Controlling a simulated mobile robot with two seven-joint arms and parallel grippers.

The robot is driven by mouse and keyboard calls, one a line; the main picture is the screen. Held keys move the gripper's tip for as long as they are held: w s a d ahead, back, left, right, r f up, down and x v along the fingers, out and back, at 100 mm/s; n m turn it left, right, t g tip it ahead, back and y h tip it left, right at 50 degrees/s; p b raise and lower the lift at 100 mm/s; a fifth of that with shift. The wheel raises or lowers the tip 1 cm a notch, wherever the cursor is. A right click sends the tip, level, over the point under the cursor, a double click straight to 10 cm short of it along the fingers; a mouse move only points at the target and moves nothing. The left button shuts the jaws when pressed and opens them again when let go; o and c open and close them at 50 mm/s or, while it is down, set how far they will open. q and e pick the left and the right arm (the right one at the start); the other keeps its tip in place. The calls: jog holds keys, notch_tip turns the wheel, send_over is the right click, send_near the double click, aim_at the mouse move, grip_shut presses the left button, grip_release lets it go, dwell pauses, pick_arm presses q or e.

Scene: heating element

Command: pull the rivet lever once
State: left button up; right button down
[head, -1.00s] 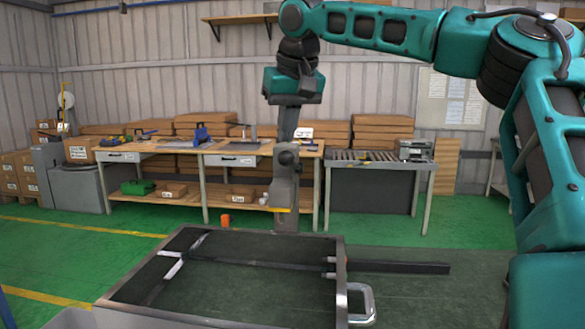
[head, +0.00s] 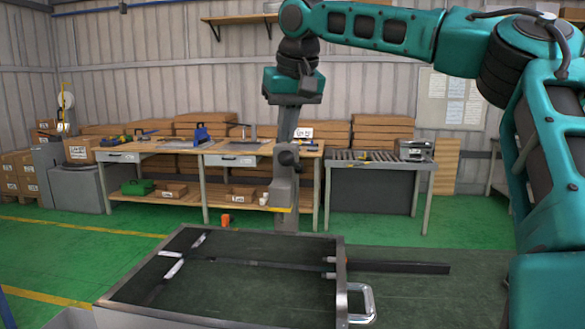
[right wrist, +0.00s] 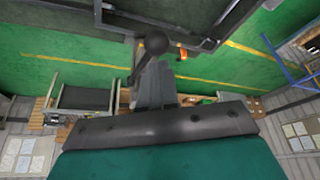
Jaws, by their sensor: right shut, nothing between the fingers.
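My right gripper (head: 287,143) points down from above, close to the knob. It is shut with nothing held. My left gripper is out of view.
A dark metal-framed tray (head: 342,262) with crossing bars fills the foreground. A metal handle (head: 361,302) and a black bar (head: 405,267) stick out on its right. Workbenches (head: 243,150) and a roller conveyor (head: 375,158) stand behind. Green floor is free at the left.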

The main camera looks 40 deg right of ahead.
aim_at(288, 153)
jog(key=shift+f, duration=0.1)
jog(key=shift+f+b, duration=0.95)
jog(key=shift+f, duration=2)
jog(key=shift+f+b, duration=1.05)
jog(key=shift+f, duration=2.7)
notch_tip(288, 153, up, 7)
jog(key=p, duration=0.5)
jog(key=shift+f, duration=0.2)
jog(key=shift+r, duration=0.4)
notch_tip(288, 153, up, 13)
